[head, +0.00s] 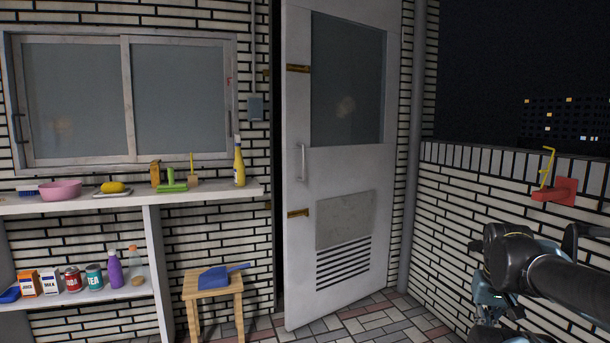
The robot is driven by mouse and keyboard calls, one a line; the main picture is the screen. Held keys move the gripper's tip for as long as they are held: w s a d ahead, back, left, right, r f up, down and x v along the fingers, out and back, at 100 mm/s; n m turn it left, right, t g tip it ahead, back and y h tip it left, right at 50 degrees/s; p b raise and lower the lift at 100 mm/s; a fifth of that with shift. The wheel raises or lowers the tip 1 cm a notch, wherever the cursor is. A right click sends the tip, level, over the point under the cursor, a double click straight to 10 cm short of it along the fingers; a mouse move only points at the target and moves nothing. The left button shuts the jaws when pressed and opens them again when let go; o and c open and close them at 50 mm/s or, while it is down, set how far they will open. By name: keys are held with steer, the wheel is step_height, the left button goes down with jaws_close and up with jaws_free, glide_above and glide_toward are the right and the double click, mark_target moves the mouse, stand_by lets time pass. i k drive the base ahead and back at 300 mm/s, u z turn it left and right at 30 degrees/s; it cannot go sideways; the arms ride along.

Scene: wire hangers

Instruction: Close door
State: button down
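The white door (350,170) stands partly open in the middle of the head view. It has a glass upper pane (348,80) and a vented lower panel. Its left edge stands out toward me, and a dark gap shows between that edge and the brick wall. A vertical handle (302,162) is near its left edge. Brass-coloured fittings (298,69) are on the door above and below the handle. My gripper (488,308) is at the lower right, well apart from the door. Its fingers are small and dark, and I cannot tell whether they are open.
A wooden stool (213,290) with a blue dustpan (222,275) stands left of the door. A shelf (120,203) with bottles, cans and a pink basin (61,189) is farther left. A low brick wall (450,200) bounds the right. Tiled floor (375,325) before the door is clear.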

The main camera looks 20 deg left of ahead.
mark_target(319, 283)
steer(key=u, duration=0.25)
steer(key=i, duration=1.25)
